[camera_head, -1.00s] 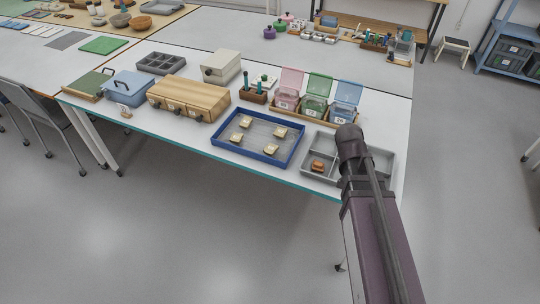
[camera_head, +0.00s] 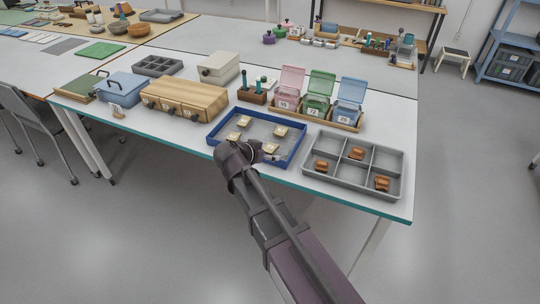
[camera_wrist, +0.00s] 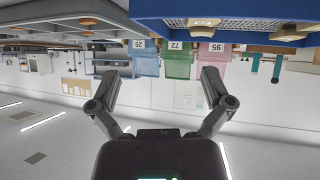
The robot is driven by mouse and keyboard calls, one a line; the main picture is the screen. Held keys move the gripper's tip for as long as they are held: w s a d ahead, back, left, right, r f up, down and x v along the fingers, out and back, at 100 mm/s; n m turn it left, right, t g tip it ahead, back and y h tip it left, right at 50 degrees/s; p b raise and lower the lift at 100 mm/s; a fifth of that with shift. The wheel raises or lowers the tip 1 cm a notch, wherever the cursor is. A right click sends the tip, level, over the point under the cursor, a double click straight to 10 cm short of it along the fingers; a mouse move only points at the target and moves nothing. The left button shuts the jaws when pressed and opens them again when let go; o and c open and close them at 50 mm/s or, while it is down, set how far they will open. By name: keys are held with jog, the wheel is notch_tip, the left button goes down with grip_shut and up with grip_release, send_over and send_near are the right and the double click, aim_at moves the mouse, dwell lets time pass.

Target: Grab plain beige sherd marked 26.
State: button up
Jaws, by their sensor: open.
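Several pale beige sherds lie apart in the blue tray (camera_head: 299,150): one at the back left (camera_head: 244,121), one at the back right (camera_head: 281,131), one at the front right (camera_head: 270,148) and one at the left, close to my arm. I cannot read marks on them, so I cannot tell which is 26. In the wrist view, which is upside down, two beige sherds (camera_wrist: 203,22) (camera_wrist: 288,33) show at the blue tray. My gripper (camera_wrist: 160,80) is open and empty, near the tray's front edge.
A grey divided tray (camera_head: 399,175) with brown sherds (camera_head: 356,153) stands to the right. Pink, green and blue lidded boxes (camera_head: 316,113) with number labels stand behind. A wooden drawer box (camera_head: 185,98) is at the left. The table's front edge runs just below the blue tray.

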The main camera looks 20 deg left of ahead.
jog(key=s+a+t+b, duration=0.1)
jog(key=s+a, duration=0.1)
jog(key=a, duration=0.3)
jog(key=shift+a+y, duration=0.4)
jog(key=shift+f, duration=0.1)
jog(key=b, duration=0.4)
send_near(270, 147)
jog(key=x, duration=0.3)
jog(key=shift+w+d+f, duration=0.1)
jog(key=shift+f, duration=0.3)
jog(key=shift+w+d+f, duration=0.1)
jog(key=shift+w+d, duration=0.1)
jog(key=shift+w, duration=0.2)
jog(key=shift+w+f, duration=0.1)
jog(key=b+x, duration=0.2)
jog(key=x, duration=0.2)
jog(key=shift+w+a, duration=0.1)
jog(key=shift+w+f+b, duration=0.1)
jog(key=shift+w+b, duration=0.2)
jog(key=shift+w, duration=0.05)
